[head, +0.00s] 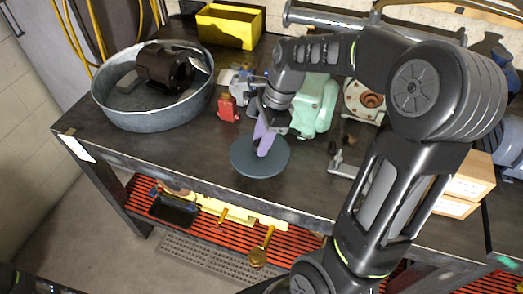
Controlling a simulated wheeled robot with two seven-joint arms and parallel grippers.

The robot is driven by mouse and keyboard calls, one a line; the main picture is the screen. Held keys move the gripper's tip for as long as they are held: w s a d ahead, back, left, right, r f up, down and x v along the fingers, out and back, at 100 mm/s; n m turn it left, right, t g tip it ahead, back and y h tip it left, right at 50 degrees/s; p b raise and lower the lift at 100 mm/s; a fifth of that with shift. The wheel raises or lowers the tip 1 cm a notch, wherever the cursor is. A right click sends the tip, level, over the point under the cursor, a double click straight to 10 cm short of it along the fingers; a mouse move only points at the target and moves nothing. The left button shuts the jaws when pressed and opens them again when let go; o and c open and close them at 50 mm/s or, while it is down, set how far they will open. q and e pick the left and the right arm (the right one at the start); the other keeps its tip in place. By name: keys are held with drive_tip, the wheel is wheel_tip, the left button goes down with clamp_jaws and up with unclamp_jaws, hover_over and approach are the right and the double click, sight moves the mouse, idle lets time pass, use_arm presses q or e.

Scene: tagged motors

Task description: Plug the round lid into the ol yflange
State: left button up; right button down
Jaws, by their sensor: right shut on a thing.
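The round lid (245,163) is a flat blue-grey disc at the front middle of the dark workbench. My right gripper (263,146) points down at its middle and is shut on it; the grip itself is partly hidden. I cannot tell whether the lid touches the bench. A cream motor (352,99) with a round flange and reddish-brown centre stands to the right, partly behind my right arm. A green motor (317,108) stands between it and my gripper. I cannot tell which part is the oily flange. My left gripper is out of view.
A round metal tub (112,115) holding a dark brown motor (163,66) stands at the left. A red bottle-like object (228,107) is near my gripper. A grey metal tool (343,168) lies right of the lid. A yellow bin (229,26) stands at the back.

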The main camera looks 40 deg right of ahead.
sight(256, 145)
wheel_tip(256, 145, up, 4)
drive_tip(key=shift+r, duration=0.2)
idle(0.7)
